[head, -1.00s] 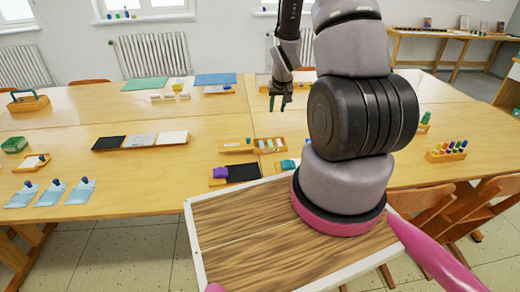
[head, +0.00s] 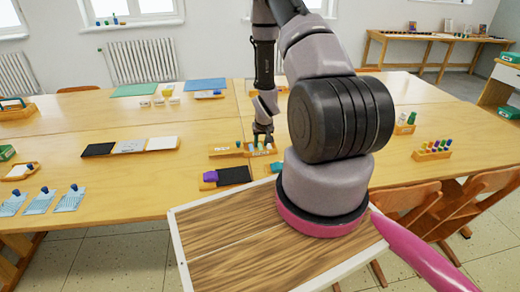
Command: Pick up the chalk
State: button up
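My gripper (head: 263,138) is low over a shallow wooden tray (head: 227,150) in the middle of the table, in the head view. Its dark fingers point down and look apart, over the tray's right part. Small pale pieces (head: 261,148) lie in that part, just below the fingers. They may be the chalk, but they are too small to tell for sure. Whether the fingers touch them cannot be seen.
A row of black, grey and white panels (head: 130,147) lies to the left. A rack of coloured pegs (head: 433,150) stands at the right. Chairs (head: 455,205) line the near right edge.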

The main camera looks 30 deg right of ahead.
aim_at(260, 148)
jog(key=shift+x, duration=1.2)
grip_shut()
jog(key=shift+r, duration=0.2)
notch_tip(260, 148, up, 10)
jog(key=shift+a+f, duration=0.1)
jog(key=shift+f, duration=0.1)
